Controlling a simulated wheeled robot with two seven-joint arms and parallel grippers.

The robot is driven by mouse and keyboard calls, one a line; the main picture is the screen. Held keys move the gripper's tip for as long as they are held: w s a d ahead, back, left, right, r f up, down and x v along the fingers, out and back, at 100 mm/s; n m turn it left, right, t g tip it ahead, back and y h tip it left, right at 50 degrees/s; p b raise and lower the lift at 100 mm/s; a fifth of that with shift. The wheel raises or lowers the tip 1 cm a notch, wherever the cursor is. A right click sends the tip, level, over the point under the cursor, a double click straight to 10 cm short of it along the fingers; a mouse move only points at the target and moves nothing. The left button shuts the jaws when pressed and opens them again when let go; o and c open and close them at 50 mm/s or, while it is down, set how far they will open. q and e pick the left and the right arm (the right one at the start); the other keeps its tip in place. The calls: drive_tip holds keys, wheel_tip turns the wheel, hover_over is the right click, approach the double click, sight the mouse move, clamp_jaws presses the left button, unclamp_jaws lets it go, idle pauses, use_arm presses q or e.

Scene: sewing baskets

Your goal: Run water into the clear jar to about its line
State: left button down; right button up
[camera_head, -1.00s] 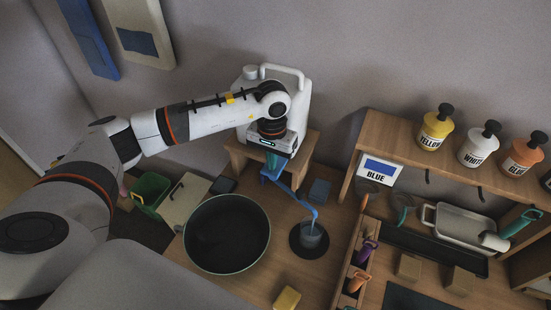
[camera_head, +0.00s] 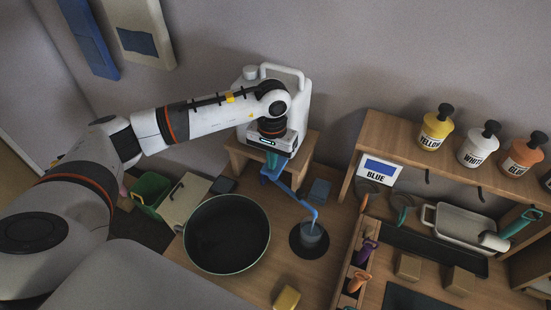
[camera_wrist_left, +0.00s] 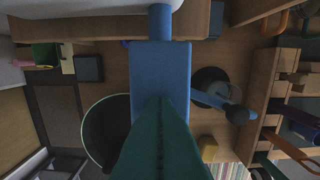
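A white water container (camera_head: 291,84) stands on a wooden stand against the wall, with a blue tap (camera_head: 270,175) at its front. The blue spout (camera_head: 300,201) slants down to the clear jar (camera_head: 312,236), which stands on a dark round mat (camera_head: 297,247). The jar looks bluish inside; its line and exact level are too small to read. My left gripper (camera_head: 275,163) is at the tap. In the left wrist view its teal fingers (camera_wrist_left: 160,100) are together, over the blue tap block (camera_wrist_left: 160,70). The jar (camera_wrist_left: 217,91) is partly behind the spout there. My right gripper is out of view.
A large dark pot (camera_head: 227,234) stands left of the jar. A yellow block (camera_head: 287,299) lies in front. A wooden shelf (camera_head: 400,141) with yellow, white and glue bottles and a blue sign is at the right. A green bin (camera_head: 150,190) is at the left.

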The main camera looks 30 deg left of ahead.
use_arm(q)
drive_tip(key=r, duration=0.2)
drive_tip(key=w+r+p, duration=0.1)
drive_tip(key=r, duration=0.1)
drive_tip(key=w+r, duration=0.1)
drive_tip(key=r, duration=0.1)
drive_tip(key=shift+r, duration=0.25)
